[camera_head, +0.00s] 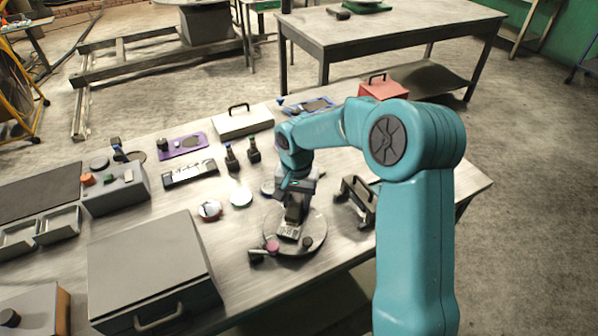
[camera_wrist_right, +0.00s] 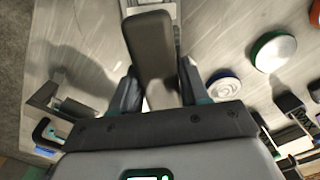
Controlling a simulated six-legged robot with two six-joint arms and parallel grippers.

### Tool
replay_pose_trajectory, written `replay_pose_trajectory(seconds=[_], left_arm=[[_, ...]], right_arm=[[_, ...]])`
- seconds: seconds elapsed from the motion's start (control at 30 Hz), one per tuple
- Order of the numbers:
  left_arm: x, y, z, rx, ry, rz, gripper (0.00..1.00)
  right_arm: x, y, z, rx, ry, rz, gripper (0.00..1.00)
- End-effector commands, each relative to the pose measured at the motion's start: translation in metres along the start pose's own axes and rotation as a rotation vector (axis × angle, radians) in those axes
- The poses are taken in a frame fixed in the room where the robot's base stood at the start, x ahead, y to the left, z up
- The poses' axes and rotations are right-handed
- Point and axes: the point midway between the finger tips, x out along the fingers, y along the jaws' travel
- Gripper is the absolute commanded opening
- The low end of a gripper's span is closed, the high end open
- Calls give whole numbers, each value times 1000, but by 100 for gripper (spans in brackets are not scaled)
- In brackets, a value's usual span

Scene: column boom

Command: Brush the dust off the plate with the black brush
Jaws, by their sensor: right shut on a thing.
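The plate (camera_head: 316,229) is a round grey disc near the front edge of the workbench, partly hidden by my right gripper. My right gripper (camera_head: 294,208) is over the plate, pointing down. It is shut on the black brush, whose dark handle (camera_wrist_right: 149,42) stands between the two fingers in the right wrist view. The brush's lower end (camera_head: 289,231) shows pale just over the plate; I cannot tell whether it touches. Dust cannot be made out. My left gripper is not in view.
A pink knob (camera_head: 272,246) and a dark knob (camera_head: 308,242) are at the plate's front. A black handled rack (camera_head: 358,198) stands right of it. A large grey case (camera_head: 150,260) is at left. Small round pieces (camera_head: 209,210) lie left of the plate.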

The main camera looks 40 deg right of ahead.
Motion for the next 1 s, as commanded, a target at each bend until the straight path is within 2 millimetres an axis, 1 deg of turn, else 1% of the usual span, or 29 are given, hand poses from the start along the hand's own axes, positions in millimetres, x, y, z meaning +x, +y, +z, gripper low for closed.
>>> replay_pose_trajectory(seconds=[0.43,0.6,1.0], left_arm=[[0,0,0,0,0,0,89],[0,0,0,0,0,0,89],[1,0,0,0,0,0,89]], right_arm=[[-1,0,4,-1,0,0,16],[2,-1,6,-1,-1,0,16],[1,0,4,-2,0,0,16]])
